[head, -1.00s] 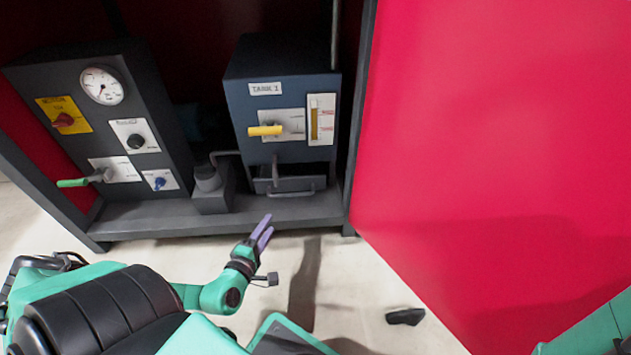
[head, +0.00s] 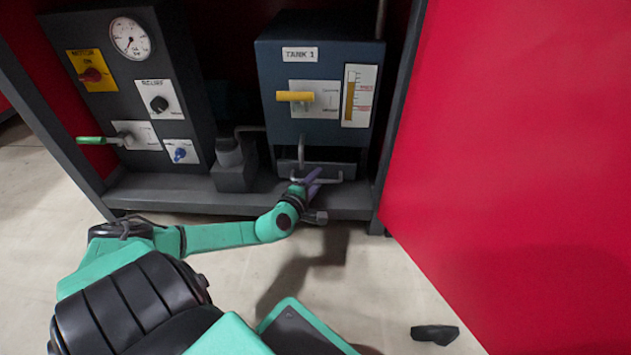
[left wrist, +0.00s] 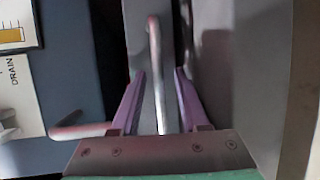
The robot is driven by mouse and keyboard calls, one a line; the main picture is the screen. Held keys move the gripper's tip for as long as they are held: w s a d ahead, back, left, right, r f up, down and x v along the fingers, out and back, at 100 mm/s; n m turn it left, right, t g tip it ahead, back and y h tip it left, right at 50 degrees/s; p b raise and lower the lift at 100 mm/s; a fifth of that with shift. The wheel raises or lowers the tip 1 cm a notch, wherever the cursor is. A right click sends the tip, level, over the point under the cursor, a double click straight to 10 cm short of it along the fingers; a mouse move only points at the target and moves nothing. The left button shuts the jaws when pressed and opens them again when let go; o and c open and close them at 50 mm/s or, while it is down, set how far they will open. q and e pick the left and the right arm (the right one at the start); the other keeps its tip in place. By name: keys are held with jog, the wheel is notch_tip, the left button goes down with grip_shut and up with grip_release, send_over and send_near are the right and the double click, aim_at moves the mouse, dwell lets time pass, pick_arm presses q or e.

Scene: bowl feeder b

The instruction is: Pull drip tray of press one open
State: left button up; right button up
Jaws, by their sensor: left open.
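The drip tray (head: 345,170) is a dark grey drawer low under the blue tank marked TANK 1 (head: 280,75). It looks pushed in, with a pale bar handle (head: 335,180) across its front. My left gripper (head: 312,180) is at this handle, its purple fingers covering part of it. In the left wrist view the handle (left wrist: 155,60) runs lengthwise between the two open fingers (left wrist: 159,73), with a gap on both sides. The grey tray front (left wrist: 135,15) lies behind it. My right gripper is out of view.
A bent drain pipe (head: 301,150) hangs just above the tray; it also shows beside the fingers in the left wrist view (left wrist: 80,131). A small pump (head: 232,165) stands left of the tray. A red panel (head: 520,150) closes off the right. The floor in front is mostly clear.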

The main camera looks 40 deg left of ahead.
pick_arm(q)
grip_shut()
jog(key=shift+s, duration=0.1)
dwell(1.2)
